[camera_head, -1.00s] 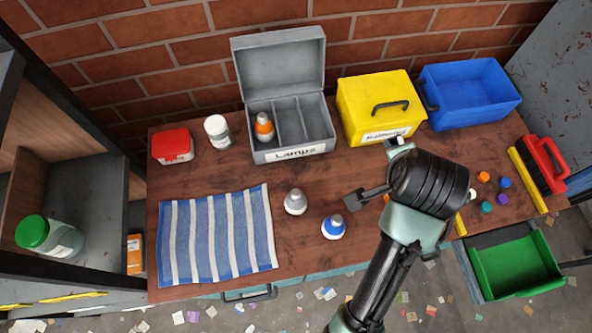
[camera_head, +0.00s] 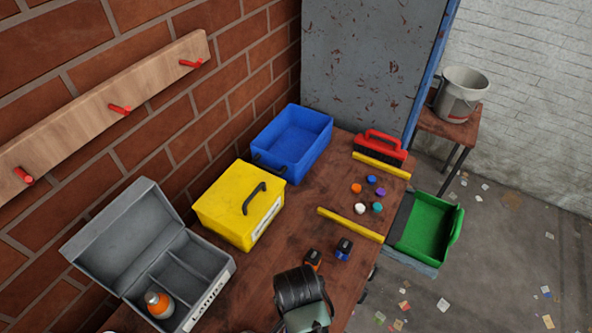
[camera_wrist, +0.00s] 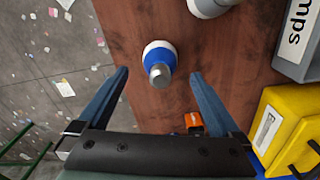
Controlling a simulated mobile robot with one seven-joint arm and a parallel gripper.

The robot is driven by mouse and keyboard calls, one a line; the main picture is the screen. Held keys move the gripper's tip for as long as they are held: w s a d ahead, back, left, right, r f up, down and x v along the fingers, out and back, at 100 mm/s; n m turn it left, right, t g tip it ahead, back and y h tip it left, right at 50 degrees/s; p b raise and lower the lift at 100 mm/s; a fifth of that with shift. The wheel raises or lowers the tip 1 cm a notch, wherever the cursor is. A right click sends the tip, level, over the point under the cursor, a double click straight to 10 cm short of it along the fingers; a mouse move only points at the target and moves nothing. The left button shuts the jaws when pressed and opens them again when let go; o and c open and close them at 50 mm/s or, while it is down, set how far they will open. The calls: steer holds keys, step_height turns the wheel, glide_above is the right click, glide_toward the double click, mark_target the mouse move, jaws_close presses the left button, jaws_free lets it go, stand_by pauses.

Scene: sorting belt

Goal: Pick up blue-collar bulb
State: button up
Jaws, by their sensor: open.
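The blue-collar bulb (camera_wrist: 160,60) stands on the brown bench in the wrist view, with a white body, a blue collar and a silver tip. My gripper (camera_wrist: 160,76) is open, with one dark blue finger on each side of the bulb's near end in the picture. The fingers look apart from the bulb; their height above it I cannot tell. In the head view the bulb is out of frame, and only my dark wrist (camera_head: 302,288) shows at the bottom.
A grey-white bulb (camera_wrist: 207,7) stands near the top of the wrist view. The grey lamps case (camera_head: 120,243) holds an orange-collar bulb (camera_head: 159,304).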

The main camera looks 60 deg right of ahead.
steer(key=shift+f, duration=2.95)
steer(key=shift+c, duration=0.2)
steer(key=c, duration=1.4)
